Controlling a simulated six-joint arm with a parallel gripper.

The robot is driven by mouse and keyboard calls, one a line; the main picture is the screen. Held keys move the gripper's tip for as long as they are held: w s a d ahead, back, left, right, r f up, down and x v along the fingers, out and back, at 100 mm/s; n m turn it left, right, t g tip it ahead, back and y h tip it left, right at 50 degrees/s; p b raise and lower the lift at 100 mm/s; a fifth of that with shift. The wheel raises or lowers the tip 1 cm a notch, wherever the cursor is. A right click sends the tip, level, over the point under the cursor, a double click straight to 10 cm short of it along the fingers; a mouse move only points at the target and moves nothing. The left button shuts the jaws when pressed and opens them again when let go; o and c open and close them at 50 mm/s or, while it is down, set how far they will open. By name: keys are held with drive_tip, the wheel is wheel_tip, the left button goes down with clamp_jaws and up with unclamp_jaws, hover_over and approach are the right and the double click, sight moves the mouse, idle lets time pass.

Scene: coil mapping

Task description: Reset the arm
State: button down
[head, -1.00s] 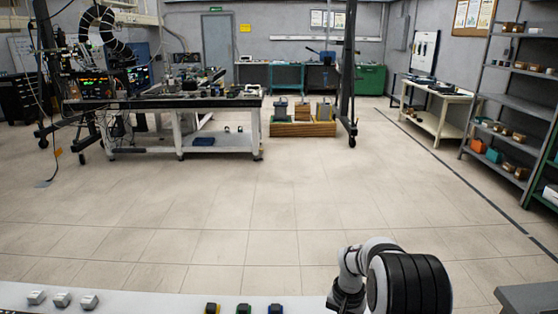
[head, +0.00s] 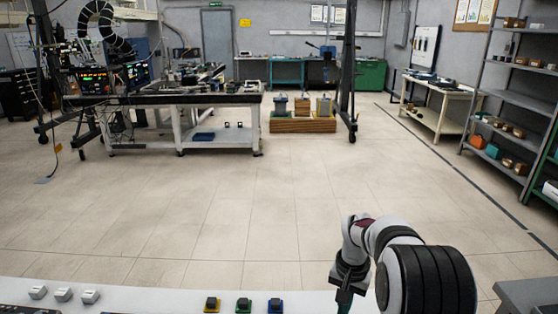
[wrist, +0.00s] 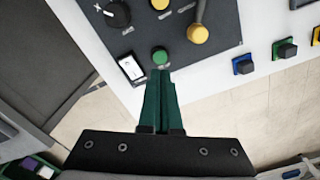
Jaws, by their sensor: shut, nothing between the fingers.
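My gripper (wrist: 160,78) points down in the wrist view with its two green fingers together and nothing between them. The fingertips lie just below a green round button (wrist: 160,56) in the picture, over a dark grey control panel (wrist: 222,22); I cannot tell whether they touch anything. A yellow knob (wrist: 197,33), a black knob (wrist: 117,14) and a black-and-white rocker switch (wrist: 131,68) are also on the panel. In the head view, my gripper (head: 344,300) shows in part at the bottom edge, below my white and black arm.
Dark buttons on yellow (head: 212,304), green (head: 244,305) and blue (head: 276,306) bases stand along the white tabletop (head: 150,298). White switches (head: 64,294) sit at its left. A dark surface (head: 527,296) is at lower right.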

drive_tip(key=s+a+r, duration=0.4)
drive_tip(key=s+r, duration=0.6)
drive_tip(key=s, duration=0.2)
drive_tip(key=s+a+y, duration=0.1)
drive_tip(key=s+a, duration=0.1)
drive_tip(key=s, duration=0.8)
drive_tip(key=s+a, duration=0.2)
drive_tip(key=s, duration=0.8)
drive_tip(key=shift+r+y, duration=0.15)
drive_tip(key=shift+y, duration=0.25)
drive_tip(key=c, duration=1.6)
unclamp_jaws()
drive_tip(key=shift+w, duration=0.1)
